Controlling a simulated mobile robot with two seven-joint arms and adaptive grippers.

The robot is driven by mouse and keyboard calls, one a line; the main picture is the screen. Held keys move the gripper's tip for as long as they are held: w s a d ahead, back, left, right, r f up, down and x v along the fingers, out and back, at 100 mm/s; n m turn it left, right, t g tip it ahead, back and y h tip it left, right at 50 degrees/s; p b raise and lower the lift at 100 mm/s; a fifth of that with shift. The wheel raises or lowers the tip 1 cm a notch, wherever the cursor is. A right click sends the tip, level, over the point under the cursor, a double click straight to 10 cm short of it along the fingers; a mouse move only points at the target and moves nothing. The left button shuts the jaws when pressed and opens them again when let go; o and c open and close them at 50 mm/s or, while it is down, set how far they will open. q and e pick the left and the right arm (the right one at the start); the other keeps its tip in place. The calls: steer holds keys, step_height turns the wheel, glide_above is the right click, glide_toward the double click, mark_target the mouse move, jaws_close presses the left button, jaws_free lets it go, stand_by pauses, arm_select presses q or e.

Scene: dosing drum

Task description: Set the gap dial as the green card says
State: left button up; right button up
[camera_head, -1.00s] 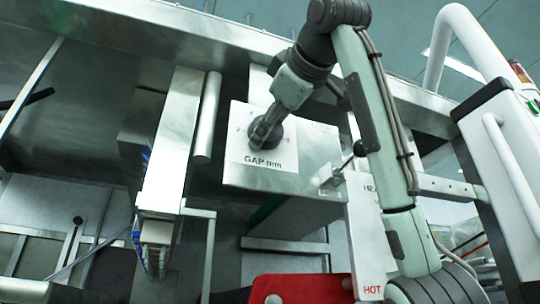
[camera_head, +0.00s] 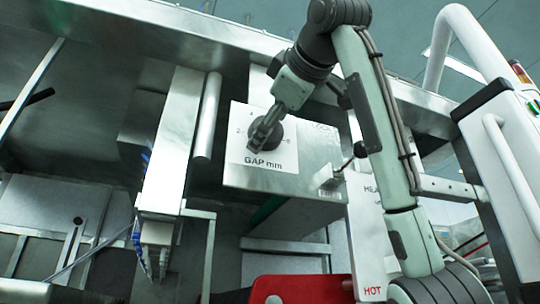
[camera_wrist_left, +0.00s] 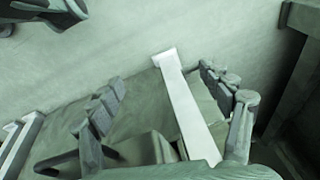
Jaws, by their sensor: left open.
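The gap dial is a dark round knob (camera_head: 272,134) on a white plate marked "GAP mm" (camera_head: 262,160), on top of a metal box. My right gripper (camera_head: 265,132) is at the knob, with its fingers over it. The fingers cover part of the knob and its scale, so the pointer setting cannot be read and their grip is unclear. My left gripper (camera_wrist_left: 168,92) is open in the left wrist view, with a pale bar between its fingers; it is not clear in the head view. No readable green card shows; a dark green strip (camera_head: 268,208) lies under the box.
A small metal lever with a dark ball (camera_head: 348,163) stands right of the dial plate. A white panel marked "HOT" (camera_head: 372,275) and a red part (camera_head: 300,288) are below. A metal post (camera_head: 172,140) and a round bar (camera_head: 207,118) rise left of the dial.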

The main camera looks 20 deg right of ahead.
steer(key=s, duration=1.2)
steer(key=shift+d, duration=0.25)
